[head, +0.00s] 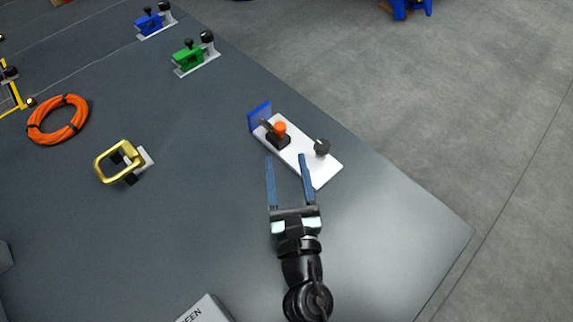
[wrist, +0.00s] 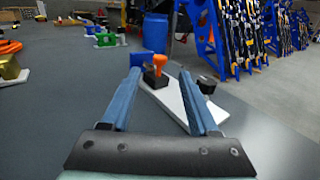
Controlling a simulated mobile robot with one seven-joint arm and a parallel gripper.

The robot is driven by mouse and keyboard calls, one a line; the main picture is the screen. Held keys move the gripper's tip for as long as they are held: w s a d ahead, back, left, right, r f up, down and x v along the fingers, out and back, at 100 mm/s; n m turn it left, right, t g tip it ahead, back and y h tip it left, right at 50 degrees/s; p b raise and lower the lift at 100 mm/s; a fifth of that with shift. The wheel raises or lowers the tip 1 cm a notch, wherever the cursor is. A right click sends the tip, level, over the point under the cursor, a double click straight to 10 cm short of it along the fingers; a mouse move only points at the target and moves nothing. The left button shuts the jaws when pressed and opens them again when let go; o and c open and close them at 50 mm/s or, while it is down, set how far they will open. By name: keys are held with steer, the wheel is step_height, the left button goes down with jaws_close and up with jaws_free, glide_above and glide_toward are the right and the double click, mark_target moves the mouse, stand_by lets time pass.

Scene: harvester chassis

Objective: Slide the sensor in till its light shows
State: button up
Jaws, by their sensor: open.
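A white base plate (head: 318,170) lies on the dark deck, with a blue upright plate (head: 260,117) at its far left end. A dark block with an orange top, which looks like the sensor (head: 279,133), sits on it near the blue plate. A black knob (head: 322,147) stands on the plate's right side. My gripper (head: 286,156) is open and empty, its blue fingers at the near edge of the white plate. In the wrist view the sensor (wrist: 157,70) shows between the fingers, beyond their tips. I see no lit light.
A green block (head: 188,58) and a blue block (head: 149,23) stand on similar bases at the far left. An orange cable coil (head: 42,131) and a gold ring-shaped handle (head: 99,170) lie to the left. The deck's edge drops to floor on the right.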

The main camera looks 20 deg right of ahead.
mark_target(273, 128)
steer(key=shift+w, duration=0.2)
stand_by(0.5)
steer(key=shift+w+d, duration=0.1)
steer(key=x, duration=1.3)
steer(key=shift+f+p, duration=0.1)
steer(key=shift+p, duration=0.25)
steer(key=shift+c, duration=0.2)
jaws_close()
stand_by(0.8)
